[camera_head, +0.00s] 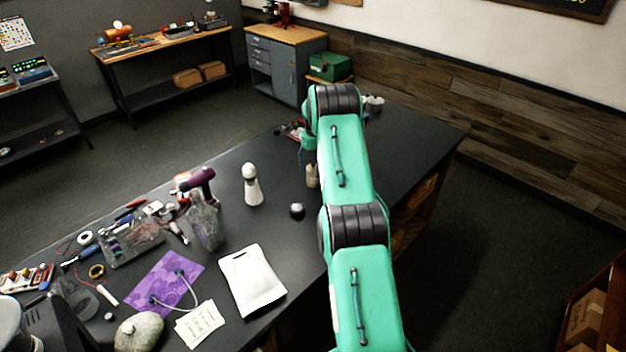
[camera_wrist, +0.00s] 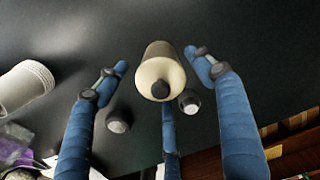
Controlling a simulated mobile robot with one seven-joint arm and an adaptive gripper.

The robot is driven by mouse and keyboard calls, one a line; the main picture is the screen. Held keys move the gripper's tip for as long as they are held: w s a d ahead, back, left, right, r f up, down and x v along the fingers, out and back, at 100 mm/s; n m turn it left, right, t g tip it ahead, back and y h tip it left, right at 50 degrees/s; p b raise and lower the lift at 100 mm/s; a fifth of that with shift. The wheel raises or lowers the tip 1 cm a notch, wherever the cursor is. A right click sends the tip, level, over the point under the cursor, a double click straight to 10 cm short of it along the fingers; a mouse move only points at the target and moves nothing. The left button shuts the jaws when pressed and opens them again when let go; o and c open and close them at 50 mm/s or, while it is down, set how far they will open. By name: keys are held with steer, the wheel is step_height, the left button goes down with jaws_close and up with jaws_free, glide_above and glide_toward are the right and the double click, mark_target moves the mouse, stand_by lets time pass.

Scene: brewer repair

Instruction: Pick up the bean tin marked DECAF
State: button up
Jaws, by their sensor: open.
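A cream cylindrical tin (camera_wrist: 160,72) with a dark round knob shows in the wrist view. No DECAF marking can be read on it. My gripper (camera_wrist: 157,60) is open, with one blue finger on each side of the tin and a third below it. Gaps show between the side fingertips and the tin; whether the third finger touches it I cannot tell. In the head view a small cream object (camera_head: 312,176), possibly the same tin, stands on the dark bench (camera_head: 415,135) by my arm, which hides much of that area.
In the head view, a white bottle (camera_head: 251,185), a small dark round object (camera_head: 297,210), a spray bottle (camera_head: 205,215) and a white pouch (camera_head: 251,280) are on the bench. Tools crowd its left end.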

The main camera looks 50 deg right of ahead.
mark_target(313, 176)
steer(key=shift+f, duration=0.3)
steer(key=shift+f, duration=0.2)
steer(key=shift+f+p, duration=0.55)
steer(key=shift+f, duration=1.9)
steer(key=shift+s, duration=0.1)
steer(key=c, duration=1.4)
